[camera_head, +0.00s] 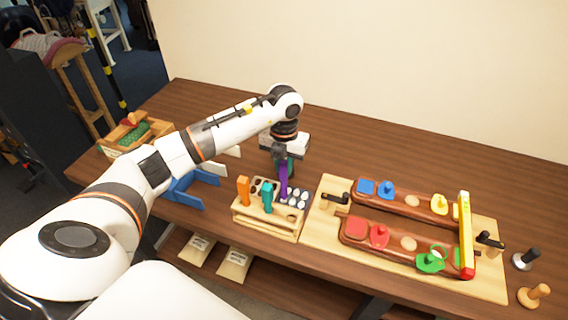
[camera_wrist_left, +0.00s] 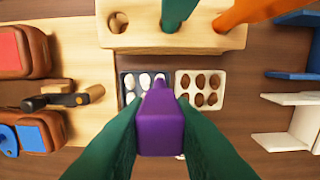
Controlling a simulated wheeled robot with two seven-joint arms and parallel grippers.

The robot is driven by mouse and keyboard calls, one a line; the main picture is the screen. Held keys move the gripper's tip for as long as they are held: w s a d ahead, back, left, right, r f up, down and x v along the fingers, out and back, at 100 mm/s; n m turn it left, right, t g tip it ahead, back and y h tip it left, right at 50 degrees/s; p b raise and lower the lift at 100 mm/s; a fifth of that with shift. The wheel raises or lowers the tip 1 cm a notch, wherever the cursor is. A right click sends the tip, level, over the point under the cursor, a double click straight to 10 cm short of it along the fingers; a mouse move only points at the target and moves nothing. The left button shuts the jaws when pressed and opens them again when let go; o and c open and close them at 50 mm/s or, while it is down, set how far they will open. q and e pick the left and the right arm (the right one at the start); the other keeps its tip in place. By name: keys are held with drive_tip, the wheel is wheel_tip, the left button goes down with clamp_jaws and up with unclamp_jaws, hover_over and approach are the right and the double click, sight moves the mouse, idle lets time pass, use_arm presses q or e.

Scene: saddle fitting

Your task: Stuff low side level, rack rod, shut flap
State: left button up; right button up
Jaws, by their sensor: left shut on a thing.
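My left gripper (camera_head: 283,163), with dark green fingers, is shut on a purple-handled rod (camera_head: 283,181). In the wrist view the purple handle (camera_wrist_left: 161,125) hides the rod's lower end. A wooden rack (camera_head: 268,222) holds an orange-handled tool (camera_head: 243,189) and a teal-handled tool (camera_head: 267,196); one hole (camera_wrist_left: 118,20) is empty. Two brown padded panels lie on a pale board: the far one (camera_head: 411,211) has blue and yellow pieces, the near one (camera_head: 391,244) red and green pieces. A yellow level (camera_head: 465,235) lies across both panels. My right gripper is not seen.
Behind the rack are a dark tray (camera_wrist_left: 122,87) of white pieces and a pale tray (camera_wrist_left: 197,107) of brown pieces. Blue brackets (camera_head: 188,187) stand left of the rack, a wooden box (camera_head: 137,135) farther left. Two knobbed stamps (camera_head: 534,295) (camera_head: 524,260) stand at the right edge.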

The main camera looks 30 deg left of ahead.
use_arm(q)
drive_tip(key=shift+f+b, duration=0.45)
drive_tip(key=shift+f, duration=0.25)
idle(1.2)
drive_tip(key=shift+r+p, duration=0.6)
drive_tip(key=shift+r, duration=0.35)
drive_tip(key=shift+r+p, duration=1.6)
drive_tip(key=shift+r, duration=1.1)
